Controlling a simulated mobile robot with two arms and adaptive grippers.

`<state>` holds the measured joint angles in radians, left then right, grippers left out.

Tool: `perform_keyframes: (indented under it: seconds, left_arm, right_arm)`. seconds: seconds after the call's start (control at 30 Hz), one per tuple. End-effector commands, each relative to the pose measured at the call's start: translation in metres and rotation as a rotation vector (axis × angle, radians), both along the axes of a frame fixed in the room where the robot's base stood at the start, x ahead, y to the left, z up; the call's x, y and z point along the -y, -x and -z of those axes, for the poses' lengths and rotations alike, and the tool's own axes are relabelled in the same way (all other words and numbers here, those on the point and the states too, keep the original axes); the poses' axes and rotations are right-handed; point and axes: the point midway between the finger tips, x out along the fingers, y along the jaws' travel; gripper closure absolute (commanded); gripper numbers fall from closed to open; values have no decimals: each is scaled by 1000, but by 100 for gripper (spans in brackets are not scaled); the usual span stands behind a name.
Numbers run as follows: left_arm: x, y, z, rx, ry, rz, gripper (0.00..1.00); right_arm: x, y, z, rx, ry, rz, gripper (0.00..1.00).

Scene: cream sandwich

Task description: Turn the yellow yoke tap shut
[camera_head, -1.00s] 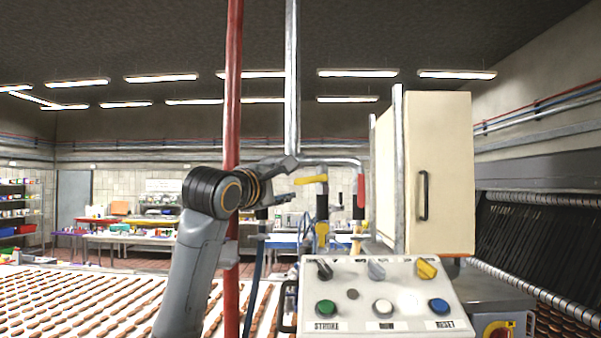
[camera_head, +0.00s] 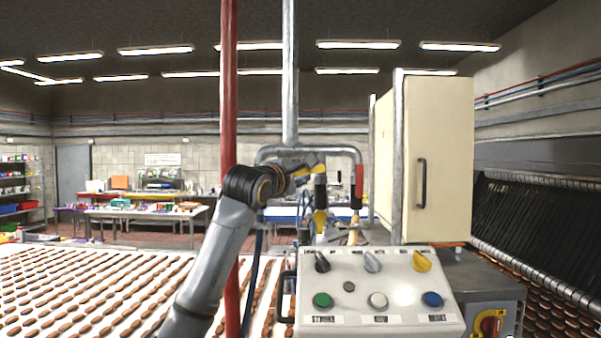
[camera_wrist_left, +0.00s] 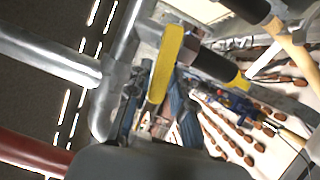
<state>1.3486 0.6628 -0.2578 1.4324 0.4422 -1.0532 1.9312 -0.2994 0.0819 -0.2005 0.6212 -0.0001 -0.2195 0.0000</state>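The yellow tap lever (camera_head: 313,169) sits on top of a dark vertical pipe with a yellow lower fitting, under the grey pipe yoke. In the head view it points left toward my left gripper (camera_head: 300,168), which partly hides it. In the left wrist view the yellow lever (camera_wrist_left: 166,62) is a long bar whose near end lies between the two fingers of my left gripper (camera_wrist_left: 156,100). The fingers are apart, one on each side of the bar, with gaps showing. A red handle (camera_head: 359,178) hangs on the right branch of the yoke. My right gripper is not in view.
A red upright pipe (camera_head: 229,120) stands just left of the tap, behind my left arm. A control panel (camera_head: 350,293) with knobs and buttons is below. A cream cabinet (camera_head: 445,165) stands at the right. A conveyor with biscuit rows (camera_head: 90,285) spreads at the lower left.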

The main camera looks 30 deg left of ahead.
Motion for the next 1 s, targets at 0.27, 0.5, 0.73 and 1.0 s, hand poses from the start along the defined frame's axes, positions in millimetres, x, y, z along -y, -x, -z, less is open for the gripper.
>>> perform_keyframes:
  seconds: [0.27,0.5,0.73,1.0]
  left_arm:
    - [0,0,-1,-3,-6,0,100]
    - [0,0,-7,-68,-107,1,100]
    - [0,0,-8,-91,-147,0,100]
    - [0,0,-8,-90,-146,0,64]
  right_arm:
    - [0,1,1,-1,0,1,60]
    - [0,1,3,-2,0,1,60]
    - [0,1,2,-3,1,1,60]
    - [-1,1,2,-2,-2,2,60]
